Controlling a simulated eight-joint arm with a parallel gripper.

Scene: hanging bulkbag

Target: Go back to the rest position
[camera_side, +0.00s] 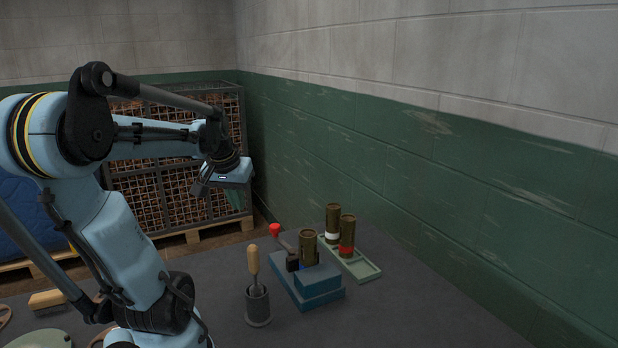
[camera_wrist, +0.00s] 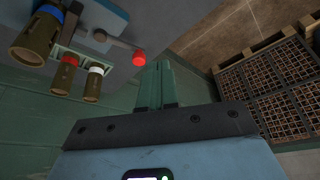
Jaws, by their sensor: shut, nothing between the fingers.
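My gripper (camera_side: 238,206) hangs above the left far part of the dark table, beside the wire crate. It also shows in the wrist view, where its two green fingers (camera_wrist: 157,70) are together with nothing between them. It is clear of the objects on the table. My arm reaches across from the left and is bent at the elbow.
A blue fixture (camera_side: 318,287) holds an olive cylinder (camera_side: 309,246) beside a red-knobbed lever (camera_side: 275,230). A green tray (camera_side: 366,270) holds white-banded (camera_side: 333,220) and red-banded (camera_side: 347,232) cylinders. A wooden-handled tool (camera_side: 254,261) stands in a dark cup (camera_side: 258,307). The table's front right is clear.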

